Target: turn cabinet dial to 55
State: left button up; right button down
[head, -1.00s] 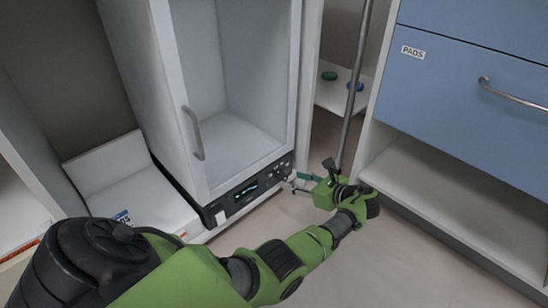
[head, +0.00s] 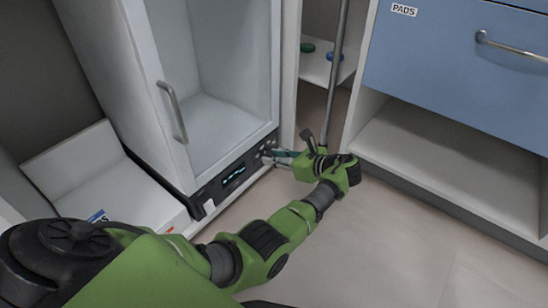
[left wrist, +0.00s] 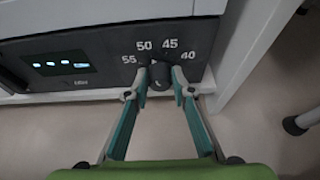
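The dark cabinet dial (left wrist: 160,76) sits on the black front panel in the left wrist view, below an arc of numbers 55, 50, 45 and 40. A small light mark near its top appears to point close to 50. My left gripper (left wrist: 161,84) has its two fingertips on either side of the dial, apart, one left and one right. Any contact is too small to tell. In the head view my left gripper (head: 270,157) reaches the right end of the panel (head: 232,176) and hides the dial. My right gripper is not in view.
The white cabinet (head: 226,122) has a grey handle (head: 172,110) and a lit display (left wrist: 62,64). A grey pole (head: 336,80) stands right behind the gripper. Blue drawers (head: 450,75) and an open shelf (head: 430,150) stand at the right. The floor (head: 390,245) in front is clear.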

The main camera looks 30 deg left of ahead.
pick_arm(q)
jog(key=shift+o, duration=0.2)
jog(key=shift+r+p, duration=0.1)
jog(key=shift+p, duration=0.35)
jog(key=shift+s+a+f+n+t+p, duration=0.1)
jog(key=shift+s+f+n+t+p, duration=0.1)
jog(key=shift+n+t+p, duration=1.1)
jog(key=shift+s+f+n+t+p, duration=0.15)
jog(key=shift+n+t+p, duration=0.45)
jog(key=shift+n+p, duration=1.35)
jog(key=shift+r+m+p, duration=0.1)
jog(key=shift+m+p, duration=0.35)
jog(key=shift+p, duration=0.1)
jog(key=o, duration=1.1)
jog(key=shift+r, duration=0.1)
